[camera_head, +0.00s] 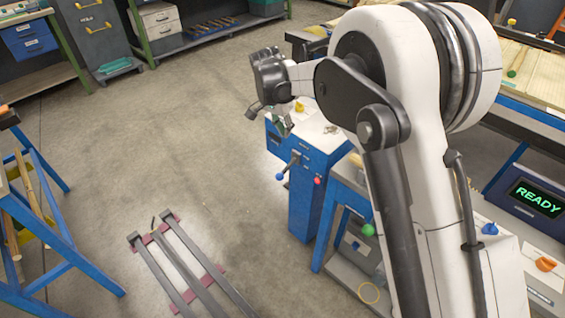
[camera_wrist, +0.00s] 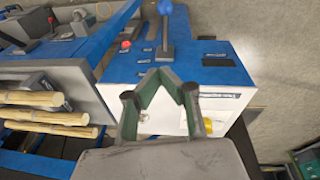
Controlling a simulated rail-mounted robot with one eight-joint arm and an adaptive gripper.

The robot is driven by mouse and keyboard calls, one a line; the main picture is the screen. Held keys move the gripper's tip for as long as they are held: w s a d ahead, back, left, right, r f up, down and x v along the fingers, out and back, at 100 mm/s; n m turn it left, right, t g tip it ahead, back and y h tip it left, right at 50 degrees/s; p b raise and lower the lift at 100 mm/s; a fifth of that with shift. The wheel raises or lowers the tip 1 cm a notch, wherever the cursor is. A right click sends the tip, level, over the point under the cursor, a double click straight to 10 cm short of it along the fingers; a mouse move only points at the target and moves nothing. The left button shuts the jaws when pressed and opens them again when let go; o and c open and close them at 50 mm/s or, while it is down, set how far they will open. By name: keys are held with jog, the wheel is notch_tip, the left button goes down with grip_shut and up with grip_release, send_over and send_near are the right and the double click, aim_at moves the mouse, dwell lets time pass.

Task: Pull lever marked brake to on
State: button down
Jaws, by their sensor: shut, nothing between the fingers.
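A lever with a blue ball knob and dark shaft (camera_wrist: 165,36) stands out from the blue face of a machine cabinet. It also shows in the head view (camera_head: 289,165), on the cabinet's near side, with its knob toward the lower left. Small dark label plates (camera_wrist: 216,60) sit around it, too small to read, so I cannot confirm the brake or on marks. My gripper (camera_wrist: 160,76) is shut and empty, its tips close to the lever's base in the wrist view; contact is not evident. In the head view my gripper (camera_head: 271,118) is above the cabinet top.
The blue cabinet (camera_head: 304,218) has a red button (camera_head: 317,180) right of the lever. A bench with a READY display (camera_head: 537,197) stands at the right. A low metal rack (camera_head: 183,268) lies on the floor; open floor (camera_head: 150,140) is left of the cabinet.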

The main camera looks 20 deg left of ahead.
notch_tip(320, 180, down, 2)
jog(key=a+f, duration=0.1)
jog(key=a, duration=0.1)
send_over(283, 171)
jog(key=w, duration=0.2)
jog(key=s+a+x, duration=0.1)
jog(key=x, duration=0.7)
jog(key=shift+s+a+f, duration=0.15)
jog(key=shift+s+f, duration=0.25)
jog(key=shift+f, duration=0.35)
jog(key=shift+s+a+f, duration=0.15)
jog(key=shift+s+f, duration=0.25)
jog(key=shift+f, duration=0.3)
jog(key=shift+s+a+f, duration=0.15)
jog(key=shift+s+f, duration=0.25)
jog(key=shift+f, duration=0.35)
jog(key=shift+b, duration=0.3)
